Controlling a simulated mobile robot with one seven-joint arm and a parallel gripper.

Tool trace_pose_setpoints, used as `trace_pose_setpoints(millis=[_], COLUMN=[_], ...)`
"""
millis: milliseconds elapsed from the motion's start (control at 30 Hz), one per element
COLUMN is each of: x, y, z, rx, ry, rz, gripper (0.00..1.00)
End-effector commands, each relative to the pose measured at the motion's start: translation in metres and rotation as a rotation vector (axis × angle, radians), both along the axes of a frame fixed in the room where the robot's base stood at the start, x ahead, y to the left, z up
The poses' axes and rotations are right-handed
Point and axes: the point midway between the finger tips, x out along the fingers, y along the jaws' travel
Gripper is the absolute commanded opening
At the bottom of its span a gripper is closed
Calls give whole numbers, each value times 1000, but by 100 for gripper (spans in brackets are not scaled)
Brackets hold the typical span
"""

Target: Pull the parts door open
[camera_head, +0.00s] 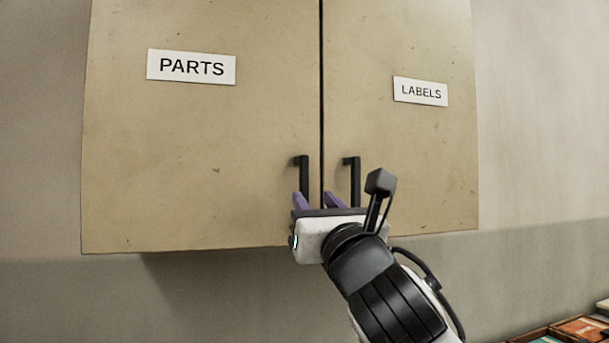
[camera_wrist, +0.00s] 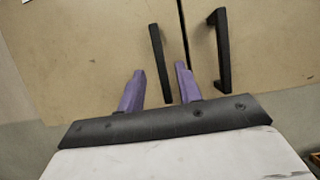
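The tan parts door (camera_head: 200,140) is on the left of a wall cabinet, under a "PARTS" sign (camera_head: 191,67). It looks closed, flush with the labels door (camera_head: 400,140). Its black upright bar handle (camera_head: 304,172) is near the middle seam, and it also shows in the wrist view (camera_wrist: 157,50). My gripper (camera_head: 318,198) is open, with two purple fingers pointing up at the handle's lower part. In the wrist view, the handle's lower end lies between the fingertips (camera_wrist: 159,68), with gaps on both sides. I cannot tell the exact depth between fingers and handle.
The labels door's black handle (camera_head: 354,182) stands close to the right of my fingers and also shows in the wrist view (camera_wrist: 222,50). The wall below the cabinet is bare. Some boxes (camera_head: 583,328) sit at the lower right.

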Motion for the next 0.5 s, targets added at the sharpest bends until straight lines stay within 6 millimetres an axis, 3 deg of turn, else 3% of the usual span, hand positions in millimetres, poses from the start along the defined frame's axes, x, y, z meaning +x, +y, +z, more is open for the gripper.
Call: trace_pose_setpoints(millis=[200, 500], x=[38, 59], y=[13, 19], z=[19, 26], rx=[2, 1], ry=[3, 0], rz=[3, 0], gripper=[35, 35])
